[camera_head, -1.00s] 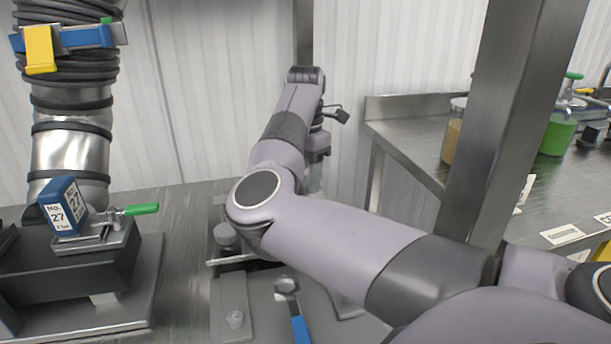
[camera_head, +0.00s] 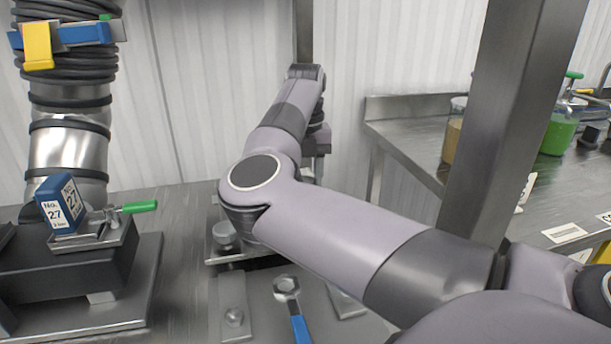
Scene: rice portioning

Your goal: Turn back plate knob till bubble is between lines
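A metal plate (camera_head: 215,257) lies at the back of the bench, with a round grey knob (camera_head: 223,233) on it. My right forearm and elbow cover the area to its right. A second, front plate (camera_head: 232,290) carries a smaller round fitting (camera_head: 233,317). No bubble or marking lines can be made out. My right arm comes in from the right, bends at the elbow and reaches to the back. Its wrist and gripper are mostly hidden behind the forearm and its fingertips cannot be seen. My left gripper is not in view.
A blue-handled wrench (camera_head: 294,308) lies on the bench right of the front plate. At left stands a black-based fixture (camera_head: 70,268) with a blue "No. 27" block (camera_head: 62,205) and green-handled clamp (camera_head: 138,207). A steel post (camera_head: 492,130) and side table (camera_head: 405,150) are right.

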